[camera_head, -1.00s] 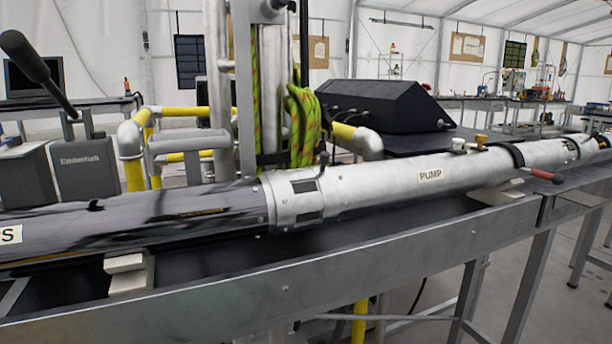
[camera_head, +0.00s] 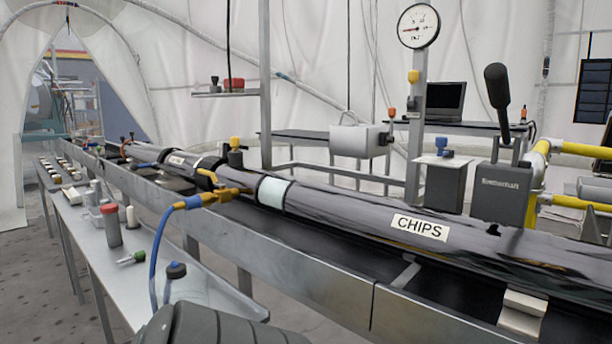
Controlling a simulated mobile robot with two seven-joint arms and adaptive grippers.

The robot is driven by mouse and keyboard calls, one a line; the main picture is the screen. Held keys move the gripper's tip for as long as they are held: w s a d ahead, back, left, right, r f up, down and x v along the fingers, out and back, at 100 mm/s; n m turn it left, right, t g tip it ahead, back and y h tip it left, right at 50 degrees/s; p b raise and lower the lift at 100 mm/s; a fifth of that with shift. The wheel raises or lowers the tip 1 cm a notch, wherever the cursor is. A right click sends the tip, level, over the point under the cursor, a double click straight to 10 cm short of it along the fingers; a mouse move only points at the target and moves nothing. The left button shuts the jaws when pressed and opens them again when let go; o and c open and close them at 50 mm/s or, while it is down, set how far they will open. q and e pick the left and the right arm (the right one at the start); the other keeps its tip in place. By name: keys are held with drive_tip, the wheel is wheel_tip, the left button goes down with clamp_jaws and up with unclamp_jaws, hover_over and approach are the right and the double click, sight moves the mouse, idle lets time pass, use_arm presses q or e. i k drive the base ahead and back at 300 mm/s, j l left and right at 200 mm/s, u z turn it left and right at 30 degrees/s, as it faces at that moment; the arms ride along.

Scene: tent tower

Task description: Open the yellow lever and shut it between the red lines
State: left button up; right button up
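A yellow, lever-like valve fitting (camera_head: 228,192) sits on the side of the long dark tube, with a blue hose joined to its left end. Whether it is open or shut cannot be told. A round white pressure gauge (camera_head: 418,26) stands on a grey post behind the tube. It has red on its dial, but the needle and any red lines are too small to read. A small yellow knob (camera_head: 413,76) is on the post just below the gauge. Neither gripper is in view.
The long tube labelled CHIPS (camera_head: 420,227) lies in a metal trough (camera_head: 310,265). A black-handled lever (camera_head: 497,88) rises from a grey box at right. A side table (camera_head: 205,285) at left holds bottles and small parts. Part of my own body shows at bottom.

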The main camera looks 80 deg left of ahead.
sight(215, 182)
drive_tip(key=u, duration=2.9)
drive_tip(key=j+z, duration=0.3)
drive_tip(key=l, duration=0.1)
